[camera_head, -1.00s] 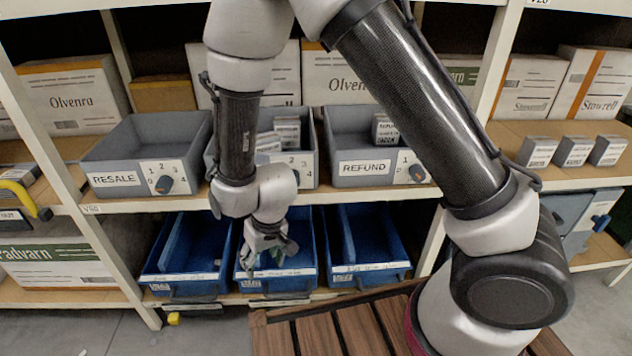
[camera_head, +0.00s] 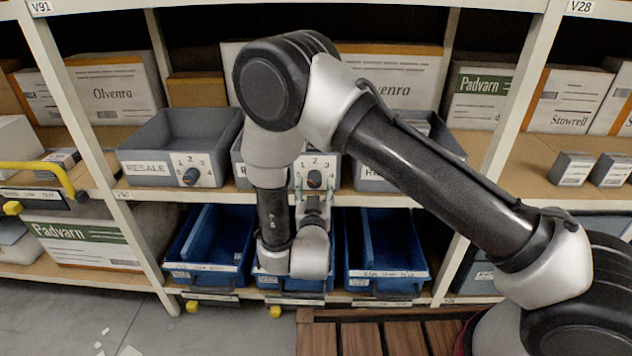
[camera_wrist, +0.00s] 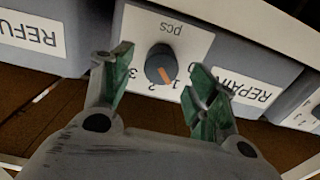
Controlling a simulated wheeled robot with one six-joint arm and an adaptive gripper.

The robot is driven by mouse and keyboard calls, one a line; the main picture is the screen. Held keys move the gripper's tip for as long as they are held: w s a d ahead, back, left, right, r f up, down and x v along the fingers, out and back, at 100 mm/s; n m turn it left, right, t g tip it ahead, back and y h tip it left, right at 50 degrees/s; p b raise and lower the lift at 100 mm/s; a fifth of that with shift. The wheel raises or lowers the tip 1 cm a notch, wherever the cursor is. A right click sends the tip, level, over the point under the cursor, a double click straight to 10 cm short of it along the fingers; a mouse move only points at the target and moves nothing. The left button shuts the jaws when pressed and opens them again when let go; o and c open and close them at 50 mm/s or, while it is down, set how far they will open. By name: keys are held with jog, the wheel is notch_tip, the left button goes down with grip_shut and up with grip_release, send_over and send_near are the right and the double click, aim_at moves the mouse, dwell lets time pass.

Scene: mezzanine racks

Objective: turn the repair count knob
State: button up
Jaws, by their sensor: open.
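The repair count knob (camera_wrist: 160,65) is a dark round dial with an orange pointer on a white plate (camera_wrist: 190,40) marked with digits and "pcs". In the wrist view the pointer aims toward the printed 1 and 2. The plate is on a grey bin (camera_wrist: 285,75) labelled REPAIR. In the head view the knob (camera_head: 314,179) shows just above my gripper (camera_head: 312,194). My gripper (camera_wrist: 163,82) is open, its green-padded fingers to either side of the knob, with no contact visible. My arm hides much of the bin in the head view.
The RESALE bin (camera_head: 180,135) with its own knob (camera_head: 190,177) stands to the left, and the REFUND bin (camera_head: 455,150) to the right, partly behind my arm. Blue bins (camera_head: 385,250) sit on the shelf below. A wooden slatted surface (camera_head: 360,338) lies in front.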

aim_at(315, 183)
jog(key=shift+w, duration=1.95)
jog(key=c, duration=1)
jog(key=m, duration=0.8)
jog(key=shift+d+f+m, duration=0.1)
jog(key=shift+m, duration=0.2)
